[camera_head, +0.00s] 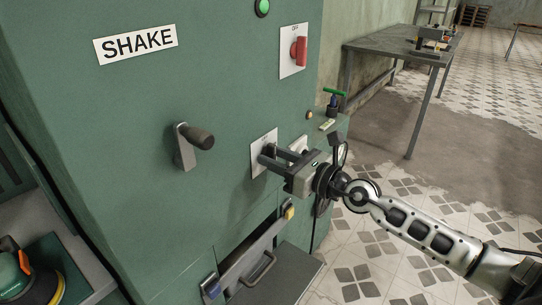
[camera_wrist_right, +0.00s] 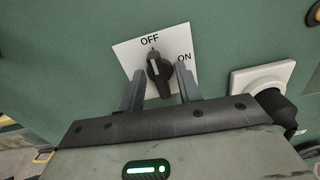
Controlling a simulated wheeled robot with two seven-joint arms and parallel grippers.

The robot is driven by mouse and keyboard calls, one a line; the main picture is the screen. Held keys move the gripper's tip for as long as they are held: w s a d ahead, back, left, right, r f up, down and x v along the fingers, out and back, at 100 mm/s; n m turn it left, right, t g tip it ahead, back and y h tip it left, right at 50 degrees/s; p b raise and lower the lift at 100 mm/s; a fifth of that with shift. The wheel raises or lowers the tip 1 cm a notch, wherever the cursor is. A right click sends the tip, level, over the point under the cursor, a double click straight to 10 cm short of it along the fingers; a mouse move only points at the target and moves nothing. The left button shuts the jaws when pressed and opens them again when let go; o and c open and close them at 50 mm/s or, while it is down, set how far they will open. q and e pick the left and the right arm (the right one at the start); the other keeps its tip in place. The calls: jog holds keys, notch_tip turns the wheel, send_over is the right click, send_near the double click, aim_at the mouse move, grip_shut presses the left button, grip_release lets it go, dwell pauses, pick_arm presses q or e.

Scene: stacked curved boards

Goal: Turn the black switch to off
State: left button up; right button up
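The black switch (camera_wrist_right: 159,76) sits on a white plate (camera_wrist_right: 127,57) marked OFF at the top and ON to the upper right. The white line on its knob points up towards OFF. My right gripper (camera_head: 266,156) is at this plate on the green machine. In the right wrist view its two fingers (camera_wrist_right: 159,82) stand apart, one on each side of the knob, with narrow gaps visible; contact is not clear. In the head view the fingers mostly hide the knob. My left gripper is not in view.
A red switch (camera_head: 299,51) on a white plate is above. A grey lever (camera_head: 190,145) sticks out to the left. A white socket with a black plug (camera_wrist_right: 272,100) is close to the right of the switch. A drawer handle (camera_head: 262,268) is below.

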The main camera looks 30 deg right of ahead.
jog(key=b+v, duration=0.4)
jog(key=v, duration=0.3)
dwell(0.3)
jog(key=shift+f, duration=0.15)
